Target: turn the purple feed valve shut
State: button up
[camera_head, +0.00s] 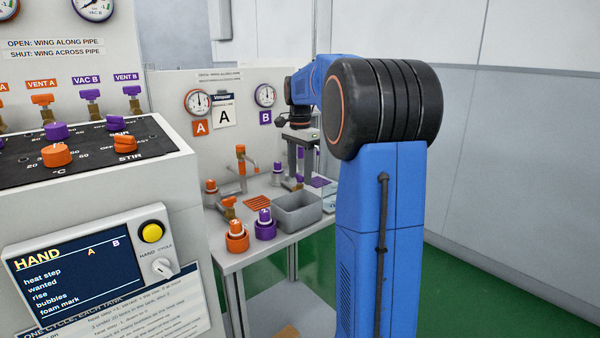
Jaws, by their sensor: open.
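My gripper (297,160) is open, over the back right of the grey bench, with its fingers pointing down. It is small and partly lost against the clutter behind it. I cannot clearly make out the purple feed valve; the gripper and my blue arm cover much of the purple side of the bench. A purple-topped bottle (278,169) and a purple mat (320,182) show close to the gripper. An orange-winged brass valve (229,204) stands on the orange side. I cannot tell whether the fingers touch anything.
A grey tray (298,212), an orange cup (237,240) and a purple cup (265,228) stand along the bench front. A control cabinet (185,200) with knobs rises at left. Green floor lies open at right.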

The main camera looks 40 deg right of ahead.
jog(key=c, duration=1.1)
jog(key=shift+o, duration=0.3)
jog(key=shift+n, duration=0.3)
jog(key=n, duration=1.2)
jog(key=shift+n, duration=2.5)
